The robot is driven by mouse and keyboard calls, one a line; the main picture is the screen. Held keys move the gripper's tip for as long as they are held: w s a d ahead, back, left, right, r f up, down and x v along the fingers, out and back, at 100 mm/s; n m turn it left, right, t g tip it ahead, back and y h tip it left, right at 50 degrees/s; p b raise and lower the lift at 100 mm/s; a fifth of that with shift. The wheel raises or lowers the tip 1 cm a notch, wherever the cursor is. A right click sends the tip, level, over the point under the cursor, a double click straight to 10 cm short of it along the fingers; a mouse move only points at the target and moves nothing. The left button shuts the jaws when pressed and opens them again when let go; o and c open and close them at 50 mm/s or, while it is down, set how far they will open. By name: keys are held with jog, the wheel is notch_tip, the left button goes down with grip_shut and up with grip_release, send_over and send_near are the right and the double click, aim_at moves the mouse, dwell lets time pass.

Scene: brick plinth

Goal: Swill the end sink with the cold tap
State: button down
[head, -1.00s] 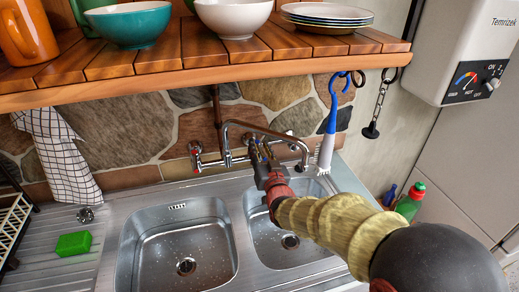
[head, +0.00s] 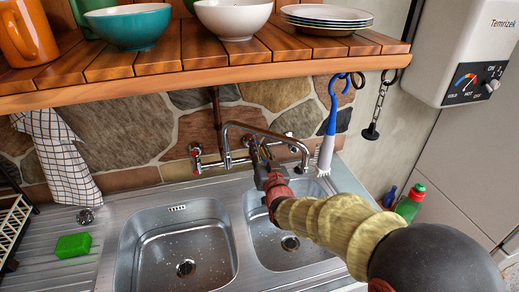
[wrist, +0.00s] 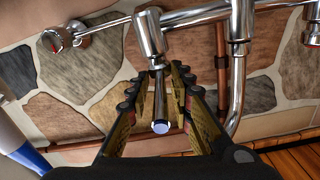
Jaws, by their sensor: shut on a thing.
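My gripper (head: 262,158) is at the chrome wall tap (head: 228,150), behind the two sinks. In the wrist view my gripper (wrist: 162,98) has its fingers on both sides of a short chrome handle with a blue end, the cold tap (wrist: 160,127). The fingers are shut on it. The curved spout (head: 270,133) ends above the right-hand sink (head: 262,222), at the end of the unit. My arm hides part of that sink. No water stream shows. The left sink (head: 155,250) has drops in it. A red-marked tap (head: 196,150) is at the left.
A wooden shelf (head: 200,80) with bowls and plates overhangs the tap. A blue-handled brush (head: 332,110) hangs right of my gripper. A green bottle (head: 410,204) stands at the right. A green sponge (head: 73,245) lies on the left drainer.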

dwell(0.4)
jog(key=shift+w+d+n+g+y+b, duration=0.1)
jog(key=shift+d+n+g+y+b, duration=0.15)
jog(key=shift+n+y+b, duration=0.45)
jog(key=shift+y, duration=0.5)
jog(key=shift+a, duration=0.1)
jog(key=c, duration=1.9)
grip_release()
jog(key=v, duration=1.2)
jog(key=shift+r, duration=0.15)
